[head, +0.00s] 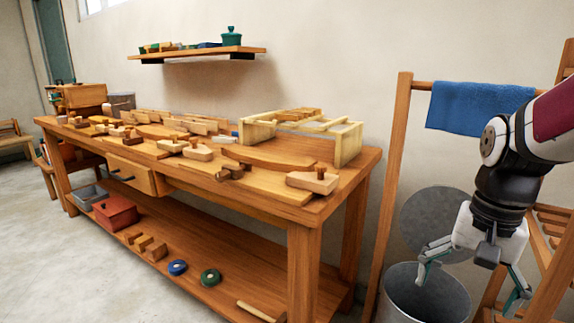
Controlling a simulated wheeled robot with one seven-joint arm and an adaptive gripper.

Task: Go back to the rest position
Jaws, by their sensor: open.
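My gripper (470,284) is at the right of the head view, pointing down with its two fingers spread wide. It is open and nothing shows between its fingers. It hangs in front of a grey metal bin (436,300), overlapping part of it in the picture. Whether a finger is over the bin's mouth or only in front of it, I cannot tell. My arm comes in from the right edge.
A wooden workbench (262,195) with several wooden pieces fills the left and middle. Its lower shelf holds a red box (115,212). A wooden rack (391,190) with a blue towel (477,104) stands behind my arm. Floor at the left (40,260) is clear.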

